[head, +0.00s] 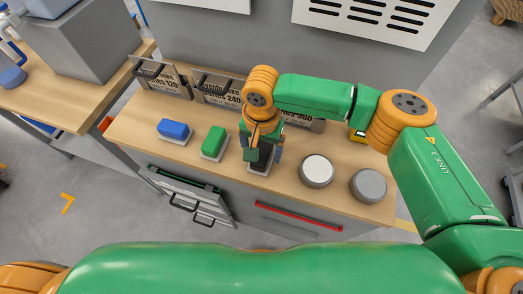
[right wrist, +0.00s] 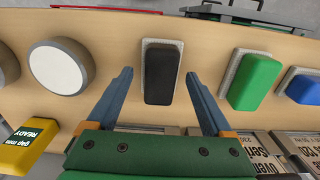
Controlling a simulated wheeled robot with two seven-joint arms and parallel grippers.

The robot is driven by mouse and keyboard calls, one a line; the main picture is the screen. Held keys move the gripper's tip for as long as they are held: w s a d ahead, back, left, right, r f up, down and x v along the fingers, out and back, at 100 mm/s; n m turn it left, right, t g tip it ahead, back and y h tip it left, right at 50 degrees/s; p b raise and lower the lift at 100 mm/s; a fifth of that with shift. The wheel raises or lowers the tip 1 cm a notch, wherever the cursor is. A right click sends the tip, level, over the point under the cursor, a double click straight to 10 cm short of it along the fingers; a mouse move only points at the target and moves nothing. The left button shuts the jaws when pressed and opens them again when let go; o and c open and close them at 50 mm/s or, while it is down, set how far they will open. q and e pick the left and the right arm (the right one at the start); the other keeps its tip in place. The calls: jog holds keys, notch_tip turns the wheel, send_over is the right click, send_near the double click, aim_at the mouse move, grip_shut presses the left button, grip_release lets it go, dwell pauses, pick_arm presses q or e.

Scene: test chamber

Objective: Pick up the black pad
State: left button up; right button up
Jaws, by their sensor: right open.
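The black pad (right wrist: 161,76) lies on a light grey base on the wooden bench, between a green pad (right wrist: 256,82) and a white-topped round disc (right wrist: 59,65). In the head view the black pad (head: 262,158) is partly hidden by my right gripper (head: 263,150), which is above it. In the right wrist view my right gripper (right wrist: 160,98) is open, one finger on each side of the pad with a gap to both. Nothing is held. My left gripper does not show.
A blue pad (head: 174,129) and the green pad (head: 214,141) sit left of the black one. The white-topped disc (head: 317,170) and a grey disc (head: 369,185) stand to the right. Labelled plates (head: 218,90) line the bench's back. A yellow device (head: 357,136) sits behind the discs.

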jog(key=shift+f, duration=0.5)
jog(key=shift+w+f, duration=0.2)
jog(key=shift+f, duration=0.1)
jog(key=c, duration=1.2)
jog(key=shift+r, duration=0.1)
grip_shut()
jog(key=shift+r, duration=0.25)
jog(key=r, duration=0.2)
jog(key=r+b, duration=0.1)
jog(key=shift+s+a+r, duration=0.15)
jog(key=shift+s+a, duration=0.05)
jog(key=shift+s, duration=0.1)
jog(key=s+a+r+b, duration=0.2)
jog(key=s+a+r, duration=0.4)
jog(key=s+r, duration=0.3)
jog(key=s, duration=0.3)
jog(key=shift+o, duration=2)
grip_release()
jog(key=shift+d, duration=0.1)
jog(key=c, duration=0.5)
